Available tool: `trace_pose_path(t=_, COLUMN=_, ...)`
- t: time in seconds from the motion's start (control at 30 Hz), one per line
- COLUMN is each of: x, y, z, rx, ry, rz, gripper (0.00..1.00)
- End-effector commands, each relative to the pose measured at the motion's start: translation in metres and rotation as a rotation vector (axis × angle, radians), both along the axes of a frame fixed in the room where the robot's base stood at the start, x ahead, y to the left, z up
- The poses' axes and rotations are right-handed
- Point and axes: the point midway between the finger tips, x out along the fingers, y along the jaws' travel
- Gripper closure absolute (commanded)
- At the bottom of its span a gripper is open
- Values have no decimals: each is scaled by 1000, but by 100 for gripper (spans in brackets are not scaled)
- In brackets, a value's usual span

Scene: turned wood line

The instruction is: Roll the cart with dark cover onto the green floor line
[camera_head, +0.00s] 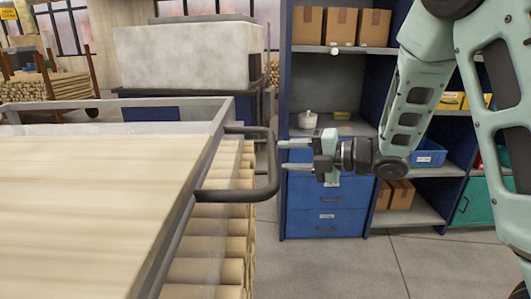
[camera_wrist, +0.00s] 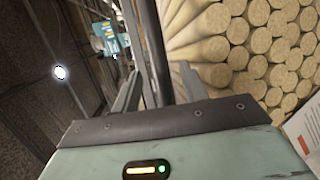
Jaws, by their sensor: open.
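A cart (camera_head: 229,112) with a grey metal frame fills the left foreground in the head view. It carries stacked pale wooden rods, and its top looks pale; I see no dark cover on it. Its black loop handle (camera_head: 273,165) sticks out to the right. My gripper (camera_head: 286,155) is open at the handle's outer bar, its fingers pointing left. In the wrist view the dark handle bar (camera_wrist: 157,45) runs between the two fingers of my gripper (camera_wrist: 160,75); contact cannot be told. Rod ends (camera_wrist: 235,50) show beside it. No green floor line is in view.
A blue shelf unit (camera_head: 283,110) with boxes, bins and drawers stands behind my gripper. A large pale machine housing (camera_head: 185,60) is at the back, with another rod-loaded cart (camera_head: 50,88) at far left. Bare grey floor (camera_head: 340,270) lies to the right.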

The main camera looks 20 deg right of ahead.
Motion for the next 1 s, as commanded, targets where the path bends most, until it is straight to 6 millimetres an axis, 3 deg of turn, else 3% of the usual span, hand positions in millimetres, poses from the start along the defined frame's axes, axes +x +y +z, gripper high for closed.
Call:
trace_pose_path(t=0.3, x=35, y=41, z=-9, rx=-1, ry=1, rz=2, gripper=57)
trace_pose_path(t=0.77, x=43, y=51, z=-12, rx=1, ry=0, rz=0, gripper=57)
trace_pose_path(t=0.93, x=43, y=50, z=-12, rx=1, ry=1, rz=0, gripper=100)
trace_pose_path(t=1.0, x=43, y=50, z=-12, rx=1, ry=1, rz=0, gripper=100)
